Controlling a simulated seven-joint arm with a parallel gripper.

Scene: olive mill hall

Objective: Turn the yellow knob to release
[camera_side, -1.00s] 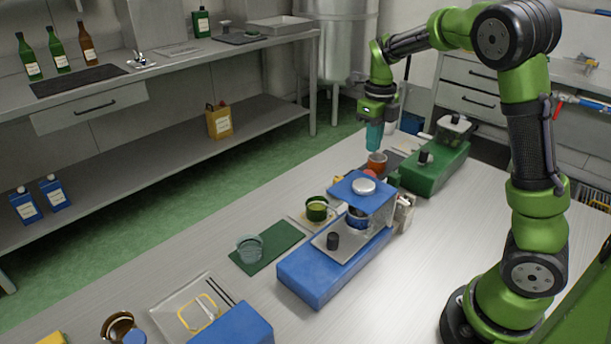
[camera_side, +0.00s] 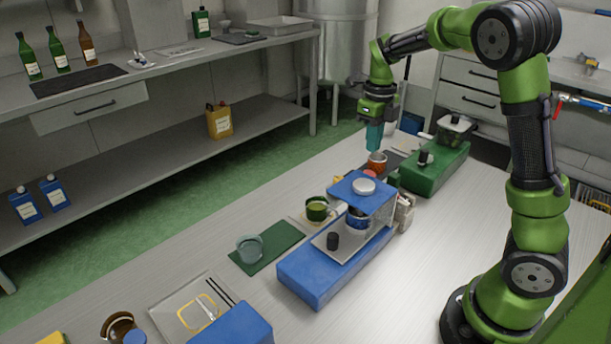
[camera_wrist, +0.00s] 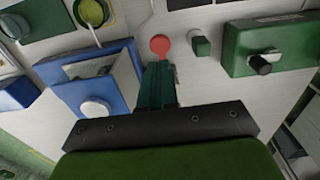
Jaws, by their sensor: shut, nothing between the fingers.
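I cannot make out a yellow knob in either view. A blue machine (camera_side: 318,268) on the bench has a pale round knob (camera_side: 364,186) on top and a black knob (camera_side: 333,241) in front; the pale knob also shows in the wrist view (camera_wrist: 95,108). A green box (camera_side: 436,172) behind it carries a black knob (camera_side: 424,158). My gripper (camera_side: 373,149) points down, shut and empty, above a red-orange cup (camera_side: 377,162). In the wrist view my gripper (camera_wrist: 158,66) has its teal fingers together, near a red disc (camera_wrist: 160,45). Contact cannot be told.
A green mat (camera_side: 268,254) with a glass cup (camera_side: 250,248) and a dark green cup (camera_side: 317,209) lie left of the machine. A tray (camera_side: 172,314) and a blue block (camera_side: 232,326) are at the front.

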